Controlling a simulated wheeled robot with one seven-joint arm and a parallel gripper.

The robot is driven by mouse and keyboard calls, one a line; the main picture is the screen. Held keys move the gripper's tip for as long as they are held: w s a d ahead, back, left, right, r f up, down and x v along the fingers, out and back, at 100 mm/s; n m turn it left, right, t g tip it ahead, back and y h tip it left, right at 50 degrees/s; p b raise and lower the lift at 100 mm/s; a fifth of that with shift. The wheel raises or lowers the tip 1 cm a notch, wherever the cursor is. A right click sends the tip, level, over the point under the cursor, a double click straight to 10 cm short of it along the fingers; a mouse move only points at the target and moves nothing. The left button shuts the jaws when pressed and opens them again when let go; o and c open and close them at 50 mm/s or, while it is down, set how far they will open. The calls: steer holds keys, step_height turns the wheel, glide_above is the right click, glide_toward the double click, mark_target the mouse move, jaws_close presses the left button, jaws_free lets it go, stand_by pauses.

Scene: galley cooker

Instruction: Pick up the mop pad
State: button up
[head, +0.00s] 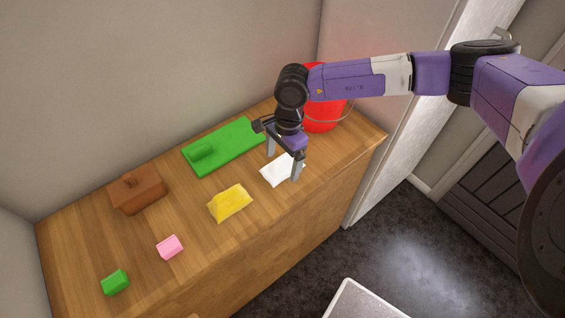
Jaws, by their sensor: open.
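A flat white pad (278,174), which looks like the mop pad, lies on the wooden counter towards its front right. My gripper (282,167) is over it, pointing down, with its two fingers apart and nothing seen between them. One finger is at the pad's far left side and the other at its right side. I cannot tell whether the fingertips touch the pad or the counter. The gripper hides part of the pad's far edge.
On the wooden counter (75,250) are a green board-like item (235,145), a red bucket (323,115), a yellow wedge (230,204), a brown box (138,190), a pink block (169,246) and a green block (115,282). Walls stand behind; the counter's front edge is close to the pad.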

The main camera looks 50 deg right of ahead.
steer(key=shift+c, duration=0.2)
steer(key=c, duration=1.4)
